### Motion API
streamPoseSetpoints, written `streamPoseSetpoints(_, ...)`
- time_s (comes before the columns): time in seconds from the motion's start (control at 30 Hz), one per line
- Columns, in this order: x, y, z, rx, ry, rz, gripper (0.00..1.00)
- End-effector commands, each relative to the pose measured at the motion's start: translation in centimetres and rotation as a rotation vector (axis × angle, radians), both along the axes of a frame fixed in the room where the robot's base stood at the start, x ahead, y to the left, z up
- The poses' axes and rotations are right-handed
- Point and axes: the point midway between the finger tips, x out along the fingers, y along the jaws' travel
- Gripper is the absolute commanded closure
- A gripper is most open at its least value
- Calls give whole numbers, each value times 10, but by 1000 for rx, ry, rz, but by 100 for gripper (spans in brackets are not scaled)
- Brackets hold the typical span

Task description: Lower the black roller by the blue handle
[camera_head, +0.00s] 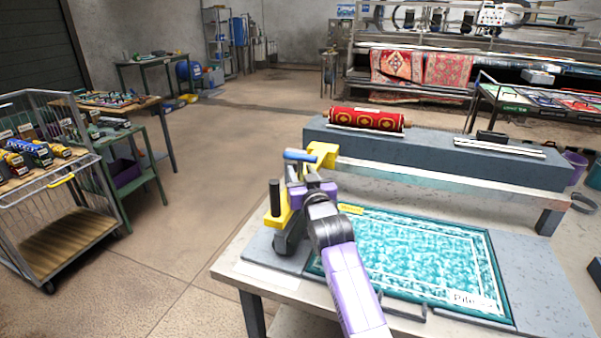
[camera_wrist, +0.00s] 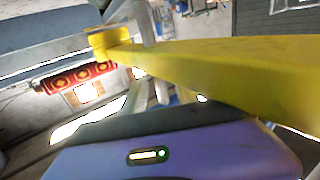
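The blue handle (camera_head: 299,155) shows in the head view at the left end of the table, beside a yellow bracket (camera_head: 321,154). My gripper (camera_head: 300,176) is just below it; I cannot tell whether they touch. A black upright cylinder (camera_head: 274,197) stands on a yellow part (camera_head: 278,218) left of my gripper. Dark shapes below are partly hidden by my arm, so I cannot clearly make out the black roller. In the wrist view a large yellow bar (camera_wrist: 215,70) crosses close in front; the blue handle is not clear there and the fingertips cannot be made out.
A teal patterned rug (camera_head: 420,255) lies on the table (camera_head: 545,270), right of my arm. A red rolled rug (camera_head: 367,119) lies on the grey beam behind and shows in the wrist view (camera_wrist: 75,78). A wire cart (camera_head: 50,215) stands left; the floor between is clear.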

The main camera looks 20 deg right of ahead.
Motion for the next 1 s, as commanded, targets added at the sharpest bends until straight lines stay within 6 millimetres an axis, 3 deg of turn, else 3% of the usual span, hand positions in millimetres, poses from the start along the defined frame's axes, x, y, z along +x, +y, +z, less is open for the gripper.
streamPoseSetpoints(0.5,-64,3,-3,0,4,1,64)
streamPoseSetpoints(1.0,-70,3,-3,0,5,1,64)
